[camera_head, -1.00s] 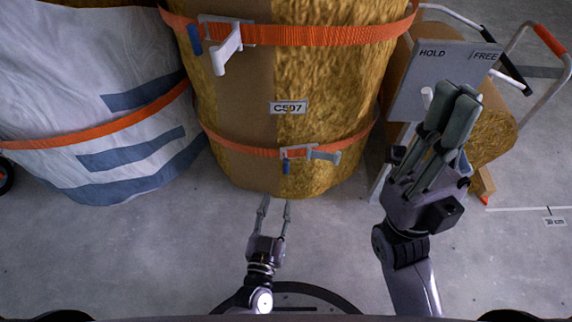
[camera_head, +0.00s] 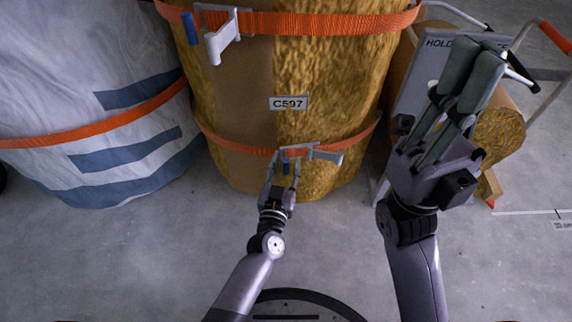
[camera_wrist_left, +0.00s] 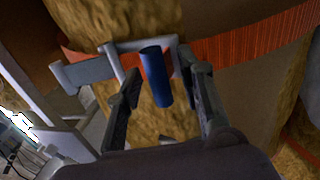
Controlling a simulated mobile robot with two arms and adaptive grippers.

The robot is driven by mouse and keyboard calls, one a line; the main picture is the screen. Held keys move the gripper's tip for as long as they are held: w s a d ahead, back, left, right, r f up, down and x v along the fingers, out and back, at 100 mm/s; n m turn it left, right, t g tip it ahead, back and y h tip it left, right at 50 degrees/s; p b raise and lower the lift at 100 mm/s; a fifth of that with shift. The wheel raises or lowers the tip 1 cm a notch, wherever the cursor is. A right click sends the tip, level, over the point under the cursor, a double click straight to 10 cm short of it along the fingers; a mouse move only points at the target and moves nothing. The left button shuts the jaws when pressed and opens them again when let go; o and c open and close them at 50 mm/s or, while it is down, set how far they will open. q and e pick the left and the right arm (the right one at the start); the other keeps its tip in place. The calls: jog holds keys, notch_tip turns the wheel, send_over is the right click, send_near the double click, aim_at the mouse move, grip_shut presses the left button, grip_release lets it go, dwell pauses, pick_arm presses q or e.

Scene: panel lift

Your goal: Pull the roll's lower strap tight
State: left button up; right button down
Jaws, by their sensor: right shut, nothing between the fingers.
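The roll (camera_head: 335,95) stands upright, golden and fibrous with a brown band and the label C597. Its orange lower strap (camera_head: 232,145) runs around it to a grey metal buckle (camera_head: 325,154) with a hanging blue tab (camera_head: 286,163). My left gripper (camera_head: 284,165) is open at the buckle. In the left wrist view, the blue tab (camera_wrist_left: 156,76) hangs between the open fingers (camera_wrist_left: 162,92), with no clear contact, and the lower strap (camera_wrist_left: 250,62) runs right. My right gripper (camera_head: 470,75) is shut and empty, raised right of the roll.
An orange upper strap (camera_head: 330,22) with its own buckle (camera_head: 218,35) circles the roll higher up. A white wrapped bundle (camera_head: 80,80) stands left. A grey HOLD panel (camera_head: 420,75) and a cart frame (camera_head: 535,75) stand right. The floor in front is clear.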

pick_arm(q)
jog(key=shift+c, duration=0.4)
grip_shut()
dwell(0.4)
